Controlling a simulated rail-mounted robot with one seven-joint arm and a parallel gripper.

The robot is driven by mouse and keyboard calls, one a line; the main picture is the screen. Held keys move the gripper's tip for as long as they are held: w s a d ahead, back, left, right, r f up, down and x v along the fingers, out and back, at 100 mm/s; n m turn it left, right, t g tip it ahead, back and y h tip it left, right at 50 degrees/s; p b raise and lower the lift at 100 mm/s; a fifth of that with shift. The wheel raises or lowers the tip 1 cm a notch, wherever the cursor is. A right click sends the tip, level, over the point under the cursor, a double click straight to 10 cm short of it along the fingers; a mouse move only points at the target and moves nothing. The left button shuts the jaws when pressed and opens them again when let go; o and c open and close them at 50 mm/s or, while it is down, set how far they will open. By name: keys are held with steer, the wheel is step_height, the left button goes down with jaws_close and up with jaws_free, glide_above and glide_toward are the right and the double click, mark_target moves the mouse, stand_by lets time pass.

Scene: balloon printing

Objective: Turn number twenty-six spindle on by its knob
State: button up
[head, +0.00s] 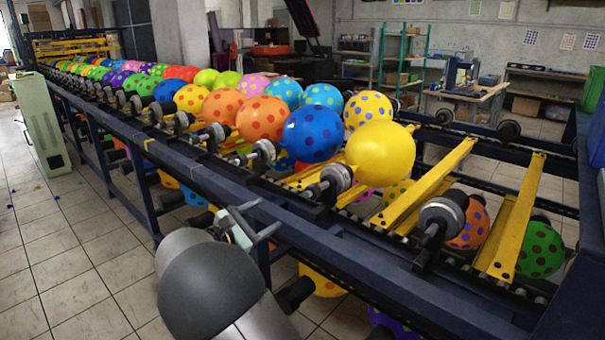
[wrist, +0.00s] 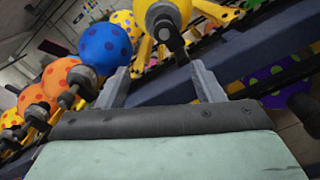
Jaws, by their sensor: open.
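A row of spindles with grey-and-black heads and dark shafts runs along the near rail of the machine. No spindle number is readable, so I cannot tell which is twenty-six. In the head view my gripper (head: 264,217) is open and empty, just in front of the near rail. The spindle (head: 336,179) by the plain yellow balloon (head: 381,152) is to its right and beyond it.
The blue dotted balloon (head: 313,134) and its spindle (head: 263,153) are to the left. An empty spindle (head: 441,214) stands to the right among yellow bars (head: 432,180). The dark blue rail (head: 330,236) runs close under my gripper. More balloons hang below.

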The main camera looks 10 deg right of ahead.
mark_target(307, 194)
steer(key=w+d+n+p, duration=0.1)
steer(key=w+d+p, duration=0.2)
steer(key=d, duration=0.1)
steer(key=w+d+n+p, duration=0.2)
steer(key=w+d+p, duration=0.1)
steer(key=w+d, duration=0.1)
steer(key=w+d+n+p, duration=0.2)
steer(key=w+d+p, duration=0.1)
steer(key=d, duration=0.3)
steer(key=shift+w+r+p, duration=0.1)
steer(key=shift+w+p, duration=0.05)
steer(key=shift+p, duration=0.35)
steer(key=shift+a, duration=0.1)
steer(key=c, duration=1)
